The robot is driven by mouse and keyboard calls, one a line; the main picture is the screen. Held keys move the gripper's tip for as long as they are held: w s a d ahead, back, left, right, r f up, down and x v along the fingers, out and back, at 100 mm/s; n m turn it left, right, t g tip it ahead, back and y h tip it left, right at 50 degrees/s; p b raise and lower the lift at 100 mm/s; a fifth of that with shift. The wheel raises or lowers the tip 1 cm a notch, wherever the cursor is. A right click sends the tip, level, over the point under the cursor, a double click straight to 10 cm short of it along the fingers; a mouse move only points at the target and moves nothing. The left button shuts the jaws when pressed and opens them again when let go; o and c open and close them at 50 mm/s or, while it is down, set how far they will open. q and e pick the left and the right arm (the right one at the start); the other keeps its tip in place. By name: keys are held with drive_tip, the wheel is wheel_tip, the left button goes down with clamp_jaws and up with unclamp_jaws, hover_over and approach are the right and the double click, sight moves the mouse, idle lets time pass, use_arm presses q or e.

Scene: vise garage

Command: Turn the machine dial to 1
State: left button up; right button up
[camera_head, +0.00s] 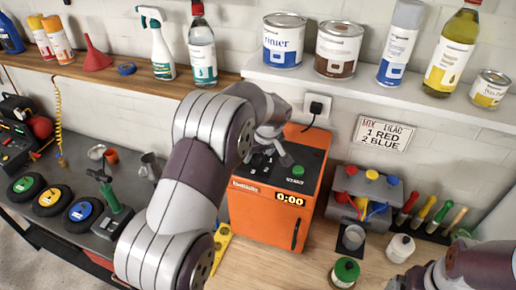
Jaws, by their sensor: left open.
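The machine (265,212) is an orange box with a dark top, standing on the wooden bench below the wall socket. Its front display (290,200) reads 0:00, and a green button (298,170) sits on its top. My left arm comes in from the left and reaches over the machine. My left gripper (272,158) is open, low over the left part of the dark top. The dial cannot be made out; the gripper and arm cover that area. I cannot tell whether the fingers touch anything. Part of my right arm shows at the lower right corner; its fingers cannot be made out.
A grey box with coloured caps (367,187) stands right of the machine, with screwdrivers (430,215) beyond it. A green-capped jar (345,271) and a white bottle (400,247) stand in front. A sign (383,133) hangs on the wall. Shelves with cans and bottles run above.

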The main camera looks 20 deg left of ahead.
use_arm(q)
drive_tip(key=shift+a+f, duration=0.1)
drive_tip(key=shift+f, duration=0.1)
drive_tip(key=shift+w+f, duration=0.1)
drive_tip(key=shift+d, duration=0.25)
drive_tip(key=shift+c, duration=0.6)
drive_tip(key=shift+a, duration=0.1)
drive_tip(key=c, duration=0.9)
